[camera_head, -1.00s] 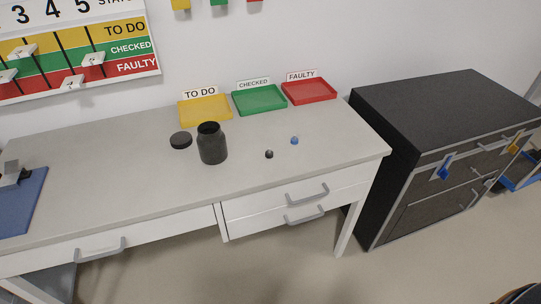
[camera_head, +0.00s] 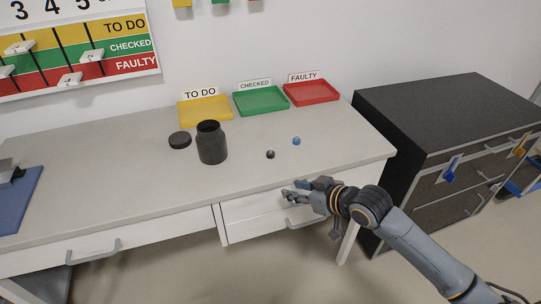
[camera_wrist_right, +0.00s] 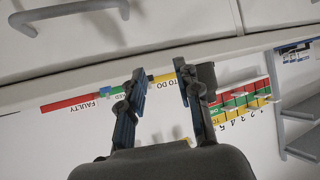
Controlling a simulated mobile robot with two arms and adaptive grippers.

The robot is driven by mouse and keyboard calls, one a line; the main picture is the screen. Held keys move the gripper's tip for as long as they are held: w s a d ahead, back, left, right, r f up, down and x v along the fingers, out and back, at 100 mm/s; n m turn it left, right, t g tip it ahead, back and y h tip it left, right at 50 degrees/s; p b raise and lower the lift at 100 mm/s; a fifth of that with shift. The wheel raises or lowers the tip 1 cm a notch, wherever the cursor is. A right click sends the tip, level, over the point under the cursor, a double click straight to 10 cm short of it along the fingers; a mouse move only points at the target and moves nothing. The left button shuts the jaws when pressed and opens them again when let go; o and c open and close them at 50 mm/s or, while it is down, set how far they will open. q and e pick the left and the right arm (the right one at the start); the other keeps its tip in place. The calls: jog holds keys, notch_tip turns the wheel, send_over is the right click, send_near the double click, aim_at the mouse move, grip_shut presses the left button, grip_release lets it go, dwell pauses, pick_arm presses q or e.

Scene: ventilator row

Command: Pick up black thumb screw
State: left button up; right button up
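The black thumb screw (camera_head: 270,154) is a small dark piece standing on the grey table top, right of the dark jar. My right gripper (camera_head: 290,194) is in front of the table's front edge, nearer the camera than the screw and slightly right of it, apart from it. In the right wrist view, my right gripper (camera_wrist_right: 163,92) has its two fingers apart with nothing held between them. I cannot make out the black screw in that view. My left gripper is not in view.
A blue screw (camera_head: 296,141) stands right of the black one. A dark open jar (camera_head: 212,144) and its lid (camera_head: 180,140) are to the left. Yellow (camera_head: 205,111), green (camera_head: 260,101) and red (camera_head: 311,93) trays line the back. Drawer handles (camera_head: 301,221) protrude below the table edge.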

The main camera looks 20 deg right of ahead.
jog(key=t, duration=0.2)
send_near(271, 153)
jog(key=shift+y, duration=0.4)
jog(key=w, duration=0.2)
jog(key=w+a, duration=0.1)
jog(key=shift+w+f, duration=0.3)
jog(key=shift+w, duration=0.1)
jog(key=shift+x, duration=3.15)
jog(key=shift+s, duration=0.1)
jog(key=c, duration=0.5)
